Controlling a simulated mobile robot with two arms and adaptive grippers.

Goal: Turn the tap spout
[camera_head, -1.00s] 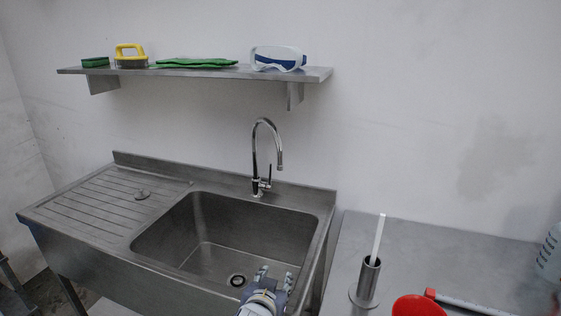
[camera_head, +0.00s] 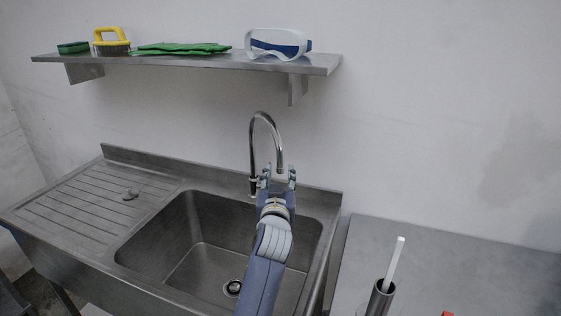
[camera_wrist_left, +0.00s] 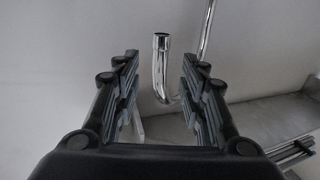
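The chrome tap spout (camera_head: 265,117) is a tall gooseneck at the back edge of the steel sink (camera_head: 150,240). Its downturned end hangs right in front of my left gripper (camera_head: 278,178), which reaches up over the basin. In the left wrist view the spout end (camera_wrist_left: 162,62) shows between the two dark fingers of the left gripper (camera_wrist_left: 160,95), with gaps on both sides. The left gripper is open and holds nothing. The tap's lower body is partly hidden by the gripper. My right gripper is not in view.
A wall shelf (camera_head: 210,62) above the sink carries a sponge (camera_head: 73,47), a yellow-handled brush (camera_head: 111,42), green gloves (camera_head: 183,48) and goggles (camera_head: 277,45). To the right, a steel table (camera_head: 450,262) holds a metal holder (camera_head: 381,298) with a white handle in it.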

